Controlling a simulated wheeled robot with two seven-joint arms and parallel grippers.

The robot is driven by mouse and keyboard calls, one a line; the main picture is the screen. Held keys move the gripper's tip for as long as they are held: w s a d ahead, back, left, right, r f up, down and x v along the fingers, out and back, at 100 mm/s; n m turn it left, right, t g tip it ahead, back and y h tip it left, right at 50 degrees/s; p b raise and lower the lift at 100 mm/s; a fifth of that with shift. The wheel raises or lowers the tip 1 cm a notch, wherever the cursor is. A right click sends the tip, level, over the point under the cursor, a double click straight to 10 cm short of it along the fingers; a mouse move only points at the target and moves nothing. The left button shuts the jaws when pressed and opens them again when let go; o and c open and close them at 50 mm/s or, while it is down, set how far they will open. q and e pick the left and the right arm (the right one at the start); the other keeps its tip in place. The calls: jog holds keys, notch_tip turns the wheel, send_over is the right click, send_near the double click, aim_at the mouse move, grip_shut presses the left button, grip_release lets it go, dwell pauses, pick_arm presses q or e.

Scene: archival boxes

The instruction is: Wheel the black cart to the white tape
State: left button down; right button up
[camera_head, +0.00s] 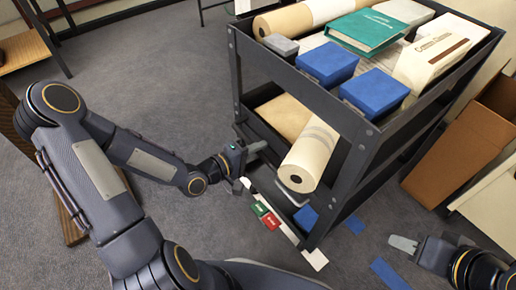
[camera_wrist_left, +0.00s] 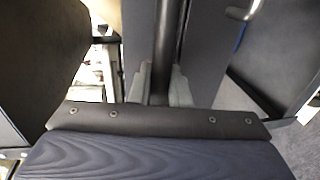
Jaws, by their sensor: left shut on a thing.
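The black cart (camera_head: 362,134) stands at upper right, loaded on its shelves. My left gripper (camera_head: 248,157) is at the cart's left side in the head view. In the left wrist view its grey fingers (camera_wrist_left: 160,88) are closed around a dark upright post of the cart (camera_wrist_left: 163,45). A white strip (camera_head: 313,257), which looks like the white tape, lies along the cart's lower near side; the cart hides part of that area. My right gripper (camera_head: 405,243) is at lower right, apart from the cart; its finger opening is unclear.
Blue strips (camera_head: 388,273) mark the floor. A brown carton (camera_head: 468,140) stands close on the right. Grey floor (camera_head: 150,75) at left is open.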

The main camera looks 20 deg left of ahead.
pick_arm(q)
jog(key=c, duration=1.4)
grip_release()
jog(key=p+v, duration=0.2)
jog(key=v, duration=0.6)
jog(key=shift+p, duration=0.35)
jog(key=shift+w+f, duration=0.1)
